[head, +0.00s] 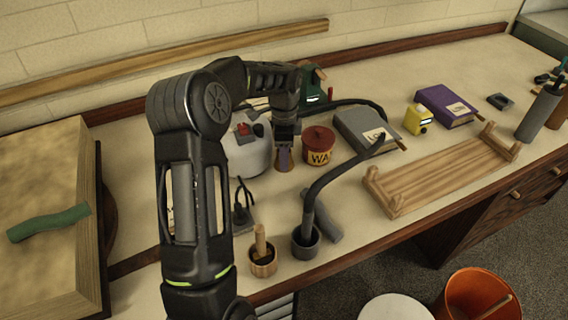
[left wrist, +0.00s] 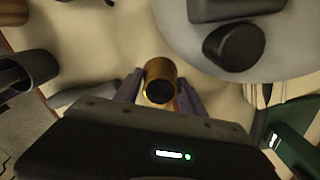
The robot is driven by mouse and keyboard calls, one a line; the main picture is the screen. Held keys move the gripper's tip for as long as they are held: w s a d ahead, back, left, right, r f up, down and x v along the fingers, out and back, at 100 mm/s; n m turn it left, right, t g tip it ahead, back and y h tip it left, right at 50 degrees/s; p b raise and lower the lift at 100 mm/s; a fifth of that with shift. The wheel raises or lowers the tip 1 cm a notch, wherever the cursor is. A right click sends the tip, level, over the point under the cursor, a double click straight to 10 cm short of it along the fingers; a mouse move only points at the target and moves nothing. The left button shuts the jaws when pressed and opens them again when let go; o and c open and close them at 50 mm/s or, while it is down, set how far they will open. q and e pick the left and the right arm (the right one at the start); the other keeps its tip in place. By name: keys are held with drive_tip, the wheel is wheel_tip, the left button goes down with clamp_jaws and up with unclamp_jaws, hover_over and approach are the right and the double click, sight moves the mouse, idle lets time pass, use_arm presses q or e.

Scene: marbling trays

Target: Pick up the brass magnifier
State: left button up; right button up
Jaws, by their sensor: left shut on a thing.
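The brass magnifier (left wrist: 160,78) shows in the left wrist view as a short gold cylinder with a dark round end, between the two purple-grey fingers. My left gripper (left wrist: 158,98) is shut on it. In the head view my left gripper (head: 283,158) points down at the counter, between the white rounded pot and the red tin; the fingers hide most of the magnifier there. I cannot tell whether the magnifier touches the counter. My right gripper is not in view.
The white pot (head: 245,158) stands close left of the gripper, the red tin (head: 319,146) close right. A dark curved-neck lamp (head: 318,185), a wooden mortar (head: 263,262) and a wooden rack (head: 440,180) stand nearer the front.

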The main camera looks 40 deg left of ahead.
use_arm(q)
wheel_tip(320, 180, up, 13)
drive_tip(key=shift+r, duration=0.1)
idle(0.7)
